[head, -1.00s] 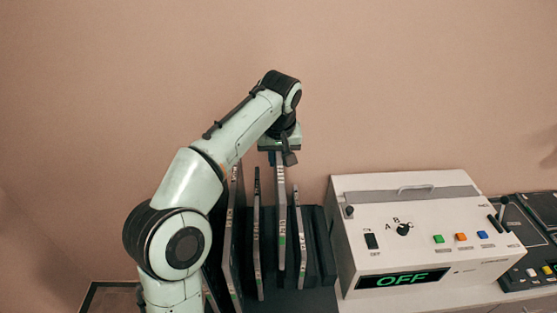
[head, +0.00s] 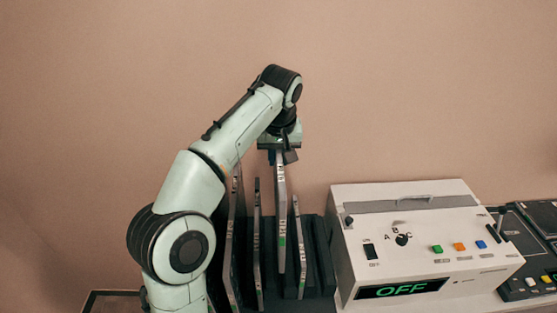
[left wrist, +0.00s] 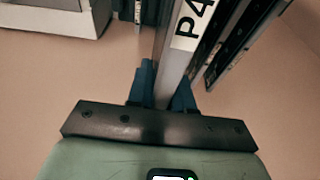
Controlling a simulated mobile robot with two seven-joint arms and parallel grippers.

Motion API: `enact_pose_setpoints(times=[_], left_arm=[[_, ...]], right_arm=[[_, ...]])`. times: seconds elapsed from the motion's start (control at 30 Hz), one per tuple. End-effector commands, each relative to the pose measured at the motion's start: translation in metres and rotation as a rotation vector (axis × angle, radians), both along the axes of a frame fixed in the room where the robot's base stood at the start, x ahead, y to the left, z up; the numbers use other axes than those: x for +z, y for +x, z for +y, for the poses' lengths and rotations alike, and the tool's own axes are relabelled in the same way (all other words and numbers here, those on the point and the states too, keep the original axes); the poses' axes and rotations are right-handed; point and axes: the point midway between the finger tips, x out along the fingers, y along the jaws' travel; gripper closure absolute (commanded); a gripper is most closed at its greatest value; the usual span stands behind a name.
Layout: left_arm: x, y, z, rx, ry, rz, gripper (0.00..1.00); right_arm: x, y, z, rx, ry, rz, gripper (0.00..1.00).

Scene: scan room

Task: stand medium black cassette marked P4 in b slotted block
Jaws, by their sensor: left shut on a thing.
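My left gripper (head: 281,156) points down and is shut on the top end of a thin cassette (head: 281,215). The cassette hangs upright with its narrow grey edge towards the head camera. In the left wrist view the two blue fingers (left wrist: 164,88) clasp the grey edge, and a white P4 label (left wrist: 190,22) shows on it. The black slotted block (head: 317,255) stands below and around the cassettes, left of the console. Whether the held cassette's lower end is in a slot cannot be told. The block's letter is not visible. My right gripper is out of view.
Other cassettes stand upright close by: two to the left, a tall one (head: 229,250) and a shorter one (head: 257,245), and one to the right (head: 298,250). A white console (head: 425,230) reading OFF stands to the right. The wall behind is bare.

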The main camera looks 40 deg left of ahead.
Motion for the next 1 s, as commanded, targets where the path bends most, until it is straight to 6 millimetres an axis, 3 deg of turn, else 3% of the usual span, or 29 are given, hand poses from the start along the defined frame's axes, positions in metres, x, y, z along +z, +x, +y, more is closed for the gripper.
enact_pose_setpoints(times=[0.6, 1.0], left_arm=[[0.045, 0.001, 0.000, 0.000, 0.001, -0.006, 1.00], [0.050, 0.000, 0.000, 0.001, 0.001, -0.005, 1.00]], right_arm=[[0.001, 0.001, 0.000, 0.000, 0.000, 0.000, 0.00], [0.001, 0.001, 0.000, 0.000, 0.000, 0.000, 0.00]])
